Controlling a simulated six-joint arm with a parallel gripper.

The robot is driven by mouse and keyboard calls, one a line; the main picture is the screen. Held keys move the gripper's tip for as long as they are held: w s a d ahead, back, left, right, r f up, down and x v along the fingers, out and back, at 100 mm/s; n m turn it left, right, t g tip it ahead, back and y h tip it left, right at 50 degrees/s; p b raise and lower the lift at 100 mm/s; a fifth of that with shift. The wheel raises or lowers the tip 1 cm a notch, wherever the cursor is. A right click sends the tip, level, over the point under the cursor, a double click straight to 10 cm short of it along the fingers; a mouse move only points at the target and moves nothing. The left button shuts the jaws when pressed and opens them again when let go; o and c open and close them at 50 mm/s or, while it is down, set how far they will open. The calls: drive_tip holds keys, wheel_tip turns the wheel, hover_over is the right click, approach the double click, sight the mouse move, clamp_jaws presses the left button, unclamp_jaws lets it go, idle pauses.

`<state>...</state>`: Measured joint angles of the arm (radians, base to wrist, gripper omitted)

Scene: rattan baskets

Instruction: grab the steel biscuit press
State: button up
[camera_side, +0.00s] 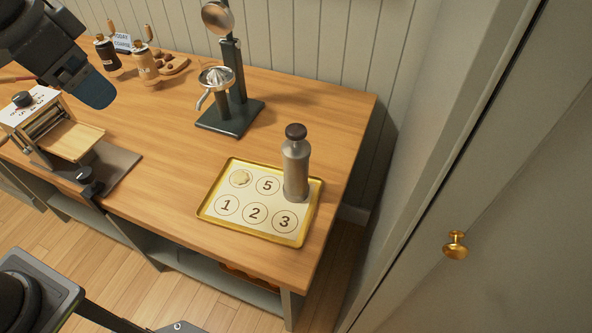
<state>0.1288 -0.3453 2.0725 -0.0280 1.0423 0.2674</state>
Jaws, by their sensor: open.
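The steel biscuit press (296,170) is a grey metal cylinder with a dark brown cap. It stands upright on the right rear part of a gold-rimmed tray (250,235), hiding part of the tray's sheet. The visible circles are numbered 1, 2, 3 and 5, and a pale biscuit lies in the circle at the rear left. My gripper (92,92) is at the upper left, above the counter, far to the left of the press and apart from it. It is open, with nothing seen in it. One finger hides most of the other.
A citrus juicer (232,115) on a dark base stands behind the tray to the left. A roller machine (60,135) sits at the left. Two mills (146,72) and a small board stand at the back. A grey wall is behind; the counter's middle is clear.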

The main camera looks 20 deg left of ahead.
drive_tip(key=w+d+r+m+g, duration=0.1)
drive_tip(key=w+d+m, duration=0.25)
drive_tip(key=w, duration=0.25)
drive_tip(key=m+g, duration=0.3)
drive_tip(key=m, duration=0.5)
approach(296, 129)
drive_tip(key=shift+h, duration=0.3)
wheel_tip(296, 129, down, 7)
drive_tip(key=shift+f, duration=0.1)
drive_tip(key=shift+w+d+f, duration=0.1)
drive_tip(key=shift+d+f, duration=0.05)
drive_tip(key=shift+f, duration=0.75)
drive_tip(key=shift+d+f, duration=0.2)
drive_tip(key=shift+f, duration=0.7)
drive_tip(key=shift+w+d+f, duration=0.1)
drive_tip(key=shift+d+f, duration=0.05)
drive_tip(key=shift+f, duration=0.75)
drive_tip(key=shift+r, duration=0.15)
clamp_jaws()
